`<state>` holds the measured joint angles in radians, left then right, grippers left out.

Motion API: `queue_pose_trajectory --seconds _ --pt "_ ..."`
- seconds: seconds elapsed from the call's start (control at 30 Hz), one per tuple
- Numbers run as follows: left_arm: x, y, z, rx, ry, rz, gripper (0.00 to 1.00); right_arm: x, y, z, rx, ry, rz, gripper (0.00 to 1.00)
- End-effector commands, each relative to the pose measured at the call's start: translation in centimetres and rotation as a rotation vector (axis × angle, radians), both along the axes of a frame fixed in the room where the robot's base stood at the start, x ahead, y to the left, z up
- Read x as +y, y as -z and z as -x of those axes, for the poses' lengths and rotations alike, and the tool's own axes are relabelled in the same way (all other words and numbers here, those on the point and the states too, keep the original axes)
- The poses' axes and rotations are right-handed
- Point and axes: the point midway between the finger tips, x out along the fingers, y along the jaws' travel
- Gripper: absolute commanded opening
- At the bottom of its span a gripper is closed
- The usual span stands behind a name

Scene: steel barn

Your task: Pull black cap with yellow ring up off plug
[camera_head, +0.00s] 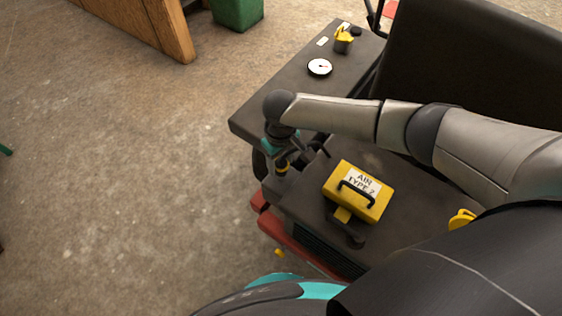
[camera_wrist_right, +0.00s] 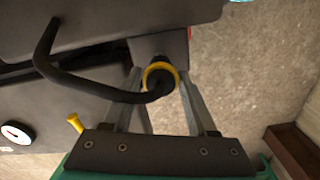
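The black cap with a yellow ring (camera_wrist_right: 161,77) shows in the right wrist view, between the two fingers of my right gripper (camera_wrist_right: 160,84). One finger stands on each side, close to the ring; whether they touch it I cannot tell. In the head view the yellow ring (camera_head: 281,169) shows at the machine's left edge, just below my right gripper (camera_head: 282,158). The plug under the cap is hidden. My left gripper is not in view.
A black curved hose or bar (camera_wrist_right: 95,92) passes close to the cap. A yellow box (camera_head: 342,203) with a black handle sits on the dark machine top. A dial gauge (camera_head: 320,67) and a yellow fitting (camera_head: 343,40) are farther back. Concrete floor lies open to the left.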

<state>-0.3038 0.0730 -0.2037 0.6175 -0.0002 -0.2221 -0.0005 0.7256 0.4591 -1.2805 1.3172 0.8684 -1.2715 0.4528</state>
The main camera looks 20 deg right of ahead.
Motion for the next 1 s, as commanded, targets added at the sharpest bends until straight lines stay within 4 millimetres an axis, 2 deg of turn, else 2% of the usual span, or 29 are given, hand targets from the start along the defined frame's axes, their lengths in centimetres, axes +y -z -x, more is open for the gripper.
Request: queue_pose_trajectory --seconds 0.1,0.3,0.47,0.57,0.8,1.0 --pt "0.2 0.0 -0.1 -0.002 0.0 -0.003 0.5 -0.1 0.1 0.1 0.003 0.0 0.001 0.69" --pt "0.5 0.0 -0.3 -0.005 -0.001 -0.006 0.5 -0.1 0.2 0.2 0.003 -0.001 0.002 0.69" --pt "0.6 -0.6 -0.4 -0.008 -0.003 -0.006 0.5 -0.1 -1.0 0.2 0.003 -0.001 0.001 0.69" --pt "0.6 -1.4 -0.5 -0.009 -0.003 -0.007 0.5 -0.1 -2.8 0.2 0.001 -0.001 0.0 0.69" --pt "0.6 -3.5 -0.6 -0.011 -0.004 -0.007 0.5 0.0 -8.7 0.1 -0.001 -0.002 0.0 0.69" --pt "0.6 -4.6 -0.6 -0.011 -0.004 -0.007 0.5 -0.1 -12.7 0.1 0.001 -0.001 0.0 0.69"
